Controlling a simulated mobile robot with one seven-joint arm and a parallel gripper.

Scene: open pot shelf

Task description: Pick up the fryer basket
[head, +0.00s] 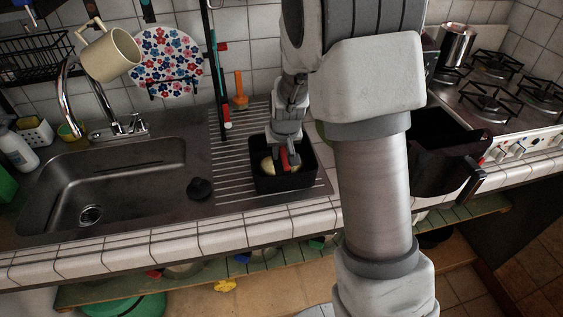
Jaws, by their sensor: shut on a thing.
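A small square black basket (261,183) sits on the ribbed drainboard right of the sink. A round cream-coloured thing (267,166) and a narrow red piece lie inside it. My gripper (286,160) points down into this basket from above. Its jaws are shut around the red piece; the fingertips are small and partly hidden, and I cannot tell whether the red piece belongs to the basket. A larger, deeper black container (438,165) with a handle at its front right stands right of my arm. It also looks like a fryer basket, and my arm hides its left side.
The steel sink (115,185) is at the left and a gas stove (500,90) at the right. A tilted cream mug (108,55), a flowered plate (166,62) and upright utensils (239,90) are near the tiled back wall. A black stopper (199,189) sits beside the basin.

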